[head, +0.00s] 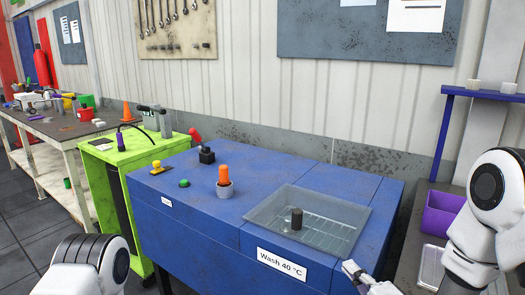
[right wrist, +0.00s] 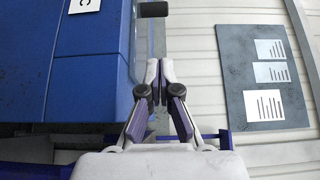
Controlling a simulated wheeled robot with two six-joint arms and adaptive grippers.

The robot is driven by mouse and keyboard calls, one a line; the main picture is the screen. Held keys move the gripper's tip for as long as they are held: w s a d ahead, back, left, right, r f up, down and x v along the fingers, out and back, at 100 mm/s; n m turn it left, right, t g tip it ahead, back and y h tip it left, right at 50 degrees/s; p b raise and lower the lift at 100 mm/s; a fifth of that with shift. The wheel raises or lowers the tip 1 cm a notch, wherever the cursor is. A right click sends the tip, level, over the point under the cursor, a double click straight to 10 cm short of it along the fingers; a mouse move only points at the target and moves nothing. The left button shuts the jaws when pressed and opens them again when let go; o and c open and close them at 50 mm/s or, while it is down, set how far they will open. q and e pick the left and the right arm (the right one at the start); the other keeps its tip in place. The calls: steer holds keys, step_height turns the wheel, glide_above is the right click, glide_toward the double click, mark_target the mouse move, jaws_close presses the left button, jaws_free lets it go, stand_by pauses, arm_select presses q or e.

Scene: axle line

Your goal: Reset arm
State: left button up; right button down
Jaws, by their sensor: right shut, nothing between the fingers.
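My right gripper (head: 355,272) is low at the right front corner of the blue wash station (head: 205,225) in the head view. In the right wrist view my right gripper (right wrist: 159,70) has its fingertips together with nothing between them. It points past the side of the blue wash station (right wrist: 85,60). My right arm rises at the right edge of the head view. A white rounded link of my left arm shows at the bottom left; the left gripper is out of view.
The wash station has a clear basin (head: 345,222) with a dark cylinder (head: 296,219) in it. A purple bin (head: 442,214) is at the right. A green cart (head: 125,155) stands left.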

steer(key=s+d+f+n+g+h+p, duration=0.15)
steer(key=s+f+g, duration=0.35)
steer(key=s+f, duration=0.5)
steer(key=s+f+n+g+h, duration=0.2)
steer(key=s+f+g, duration=0.35)
steer(key=f, duration=0.95)
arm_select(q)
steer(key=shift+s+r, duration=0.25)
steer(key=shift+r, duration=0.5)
arm_select(e)
steer(key=s+d+f+n+g+h, duration=0.1)
steer(key=s+f+n+g, duration=0.1)
steer(key=s+n, duration=0.3)
steer(key=s+d+f+n+g+h, duration=0.2)
steer(key=s+f+n+g, duration=0.1)
steer(key=s, duration=0.8)
steer(key=shift+s+d+n+g, duration=0.3)
steer(key=shift+n+g, duration=0.35)
steer(key=shift+n, duration=0.3)
